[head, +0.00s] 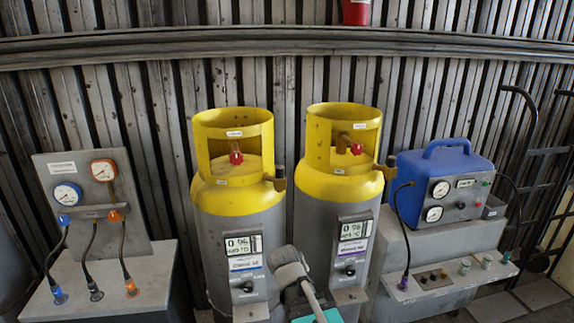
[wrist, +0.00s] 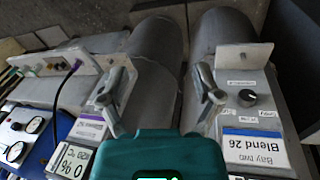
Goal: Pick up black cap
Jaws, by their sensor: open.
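I cannot pick out a separate black cap with certainty. A black fitting (head: 95,293) ends the middle hose on the left bench in the head view, between a blue one and an orange one. Small dark round parts (head: 432,276) sit on the right-hand ledge. My gripper (wrist: 160,88) is open and empty in the wrist view, with its two grey fingers apart above the cylinder panels. Part of it also shows low in the middle of the head view, in front of the cylinders. It is far from the left bench fitting.
Two yellow-topped grey cylinders (head: 233,190) (head: 338,185) stand in the middle with display panels and black knobs. A gauge board (head: 95,180) is at left. A blue gauge unit (head: 445,180) stands at right above a ledge with small fittings and a purple-ended hose.

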